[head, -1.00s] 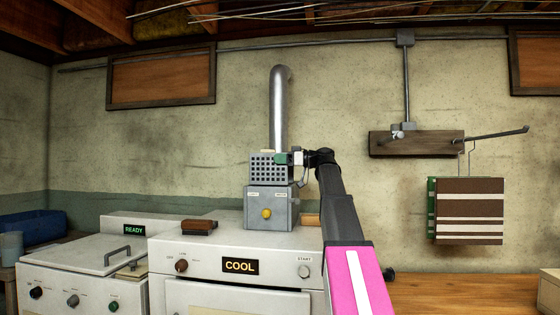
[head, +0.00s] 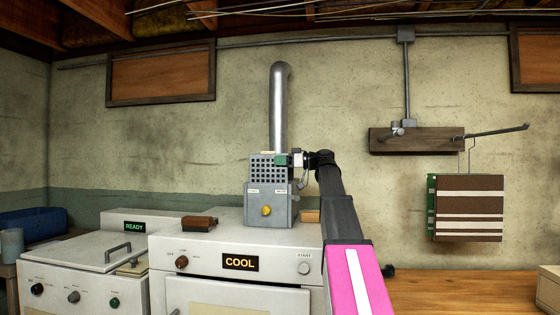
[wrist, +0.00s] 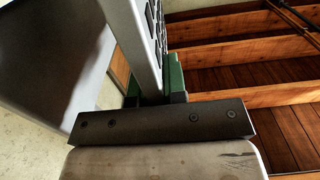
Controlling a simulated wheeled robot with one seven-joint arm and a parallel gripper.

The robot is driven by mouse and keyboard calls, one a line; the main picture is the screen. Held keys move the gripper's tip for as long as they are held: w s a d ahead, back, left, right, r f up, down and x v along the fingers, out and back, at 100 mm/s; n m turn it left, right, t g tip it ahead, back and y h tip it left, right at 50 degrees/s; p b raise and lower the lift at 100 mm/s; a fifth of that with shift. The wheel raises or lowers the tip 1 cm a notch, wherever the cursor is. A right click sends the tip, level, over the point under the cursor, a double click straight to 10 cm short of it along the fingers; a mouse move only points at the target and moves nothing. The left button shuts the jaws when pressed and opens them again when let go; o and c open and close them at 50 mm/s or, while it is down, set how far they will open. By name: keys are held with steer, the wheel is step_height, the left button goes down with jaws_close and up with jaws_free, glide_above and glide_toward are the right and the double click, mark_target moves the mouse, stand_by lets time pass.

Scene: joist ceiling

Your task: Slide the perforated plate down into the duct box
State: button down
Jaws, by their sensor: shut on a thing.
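The perforated plate (head: 268,168) is a grey panel with rows of dark holes. In the head view it stands upright at the top of the grey duct box (head: 254,212), its lower edge hidden at the box top. My gripper (head: 290,159), with green fingertips, is shut on the plate's upper right edge. In the wrist view the plate (wrist: 136,38) shows nearly edge-on between the green fingertips (wrist: 155,85). How deep the plate sits in the box I cannot tell.
A metal pipe (head: 279,110) rises behind the plate. The box stands on a white machine (head: 205,243) reading COOL, with a brown block (head: 199,223) on top. A striped panel (head: 468,210) hangs at right. The wooden worktop (head: 450,285) is mostly clear.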

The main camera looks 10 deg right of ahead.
steer(key=shift+f, duration=0.9)
steer(key=c, duration=1.1)
jaws_free()
steer(key=v, duration=1)
steer(key=shift+s+d, duration=0.15)
steer(key=shift+d, duration=0.2)
